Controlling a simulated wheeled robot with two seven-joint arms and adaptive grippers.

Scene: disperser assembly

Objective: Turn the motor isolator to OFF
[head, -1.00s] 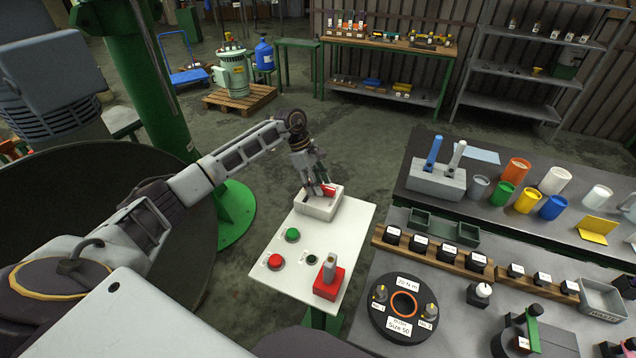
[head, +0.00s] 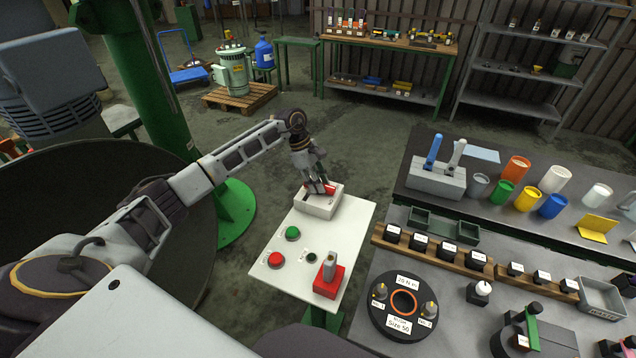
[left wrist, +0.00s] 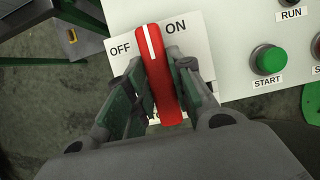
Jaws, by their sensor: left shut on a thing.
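The motor isolator (head: 319,207) is a light box at the far end of the white control panel. Its red handle (left wrist: 160,78) has a white stripe. In the left wrist view the stripe points up between the OFF label (left wrist: 120,48) and the ON label (left wrist: 175,26). My left gripper (left wrist: 155,88) is shut on the red handle, with one finger on each side; it also shows in the head view (head: 320,188). The lower part of the label plate is hidden behind the gripper. I cannot see my right gripper.
The panel (head: 343,235) also bears a green START button (head: 293,233), a red button (head: 275,259), a small dark button (head: 311,257) and a red block with a grey lever (head: 329,276). A crowded grey bench (head: 372,290) stands to the right. A green column (head: 150,90) stands at left.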

